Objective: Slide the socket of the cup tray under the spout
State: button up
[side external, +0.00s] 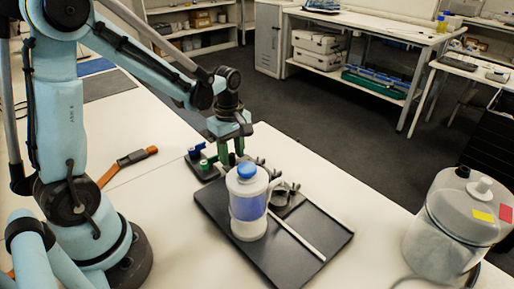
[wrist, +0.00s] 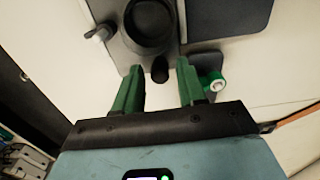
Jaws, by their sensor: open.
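My gripper (side external: 231,156) has green fingers that point down just behind the bottle in the side view. In the wrist view my gripper (wrist: 159,75) is open, with a short black knob (wrist: 160,69) between the fingertips; I cannot tell whether they touch it. Beyond the knob is a dark round socket (wrist: 150,25) on a grey plate, which looks like the cup tray. A small grey fitting (wrist: 100,34) lies left of the socket; I cannot tell if it is the spout. In the side view the socket is mostly hidden.
A clear bottle with a blue cap (side external: 247,205) stands on a black rimmed tray (side external: 315,232). Dark metal fittings (side external: 284,195) sit right of the bottle. A blue and green knobbed part (side external: 200,155) is left of my gripper. A large translucent canister (side external: 452,228) stands at the right.

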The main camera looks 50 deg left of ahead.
jog(key=shift+d, duration=3.05)
jog(key=shift+r, duration=2.3)
